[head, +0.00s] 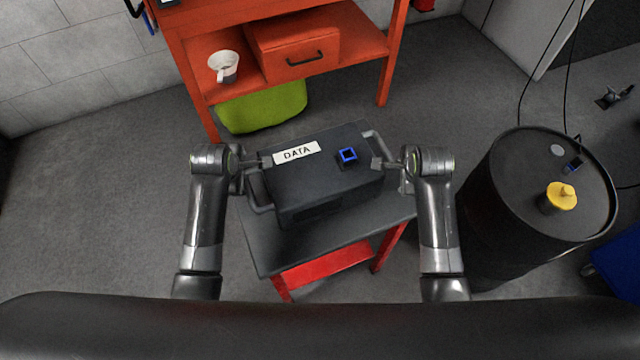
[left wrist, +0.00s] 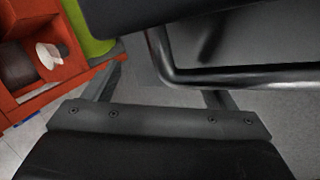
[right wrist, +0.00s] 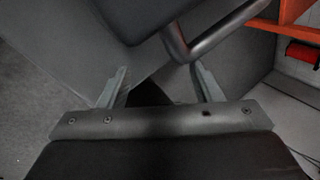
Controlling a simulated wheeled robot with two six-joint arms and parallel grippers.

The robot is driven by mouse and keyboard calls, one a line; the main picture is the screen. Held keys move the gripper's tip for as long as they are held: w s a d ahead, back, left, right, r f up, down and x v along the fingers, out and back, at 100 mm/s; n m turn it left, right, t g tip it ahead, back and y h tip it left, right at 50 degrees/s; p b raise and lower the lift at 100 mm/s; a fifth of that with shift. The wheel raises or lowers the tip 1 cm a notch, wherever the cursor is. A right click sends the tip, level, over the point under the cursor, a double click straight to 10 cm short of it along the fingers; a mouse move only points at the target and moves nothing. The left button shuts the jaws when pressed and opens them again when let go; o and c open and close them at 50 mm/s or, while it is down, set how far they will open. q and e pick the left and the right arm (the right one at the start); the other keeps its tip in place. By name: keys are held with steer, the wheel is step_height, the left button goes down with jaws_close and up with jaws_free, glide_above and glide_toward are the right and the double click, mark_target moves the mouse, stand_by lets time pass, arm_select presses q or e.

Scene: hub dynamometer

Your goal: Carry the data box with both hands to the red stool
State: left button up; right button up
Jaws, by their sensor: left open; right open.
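The black data box (head: 330,190), with a white DATA label (head: 297,152), sits on the dark top of a red-framed stool (head: 268,248) in the head view. A bar handle stands out at each end. My left gripper (head: 262,162) is open at the box's left end, by the left handle (head: 258,192); that handle also crosses the left wrist view (left wrist: 240,79), ahead of the fingers. My right gripper (head: 382,163) is open at the right end, by the right handle (head: 377,142). In the right wrist view this handle (right wrist: 212,35) lies beyond the fingers. Neither gripper holds anything.
An orange shelf unit (head: 395,50) with a cup (head: 224,66) and a drawer stands behind. A green bin (head: 262,106) is under it. A black drum (head: 500,215) with a yellow-topped item (head: 560,197) stands close on the right. Floor at left is clear.

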steer(key=o, duration=0.3)
arm_select(q)
steer(key=v, duration=1.2)
arm_select(e)
steer(key=v, duration=1.2)
arm_select(q)
steer(key=shift+s, duration=0.1)
arm_select(e)
steer(key=shift+s+d, duration=0.1)
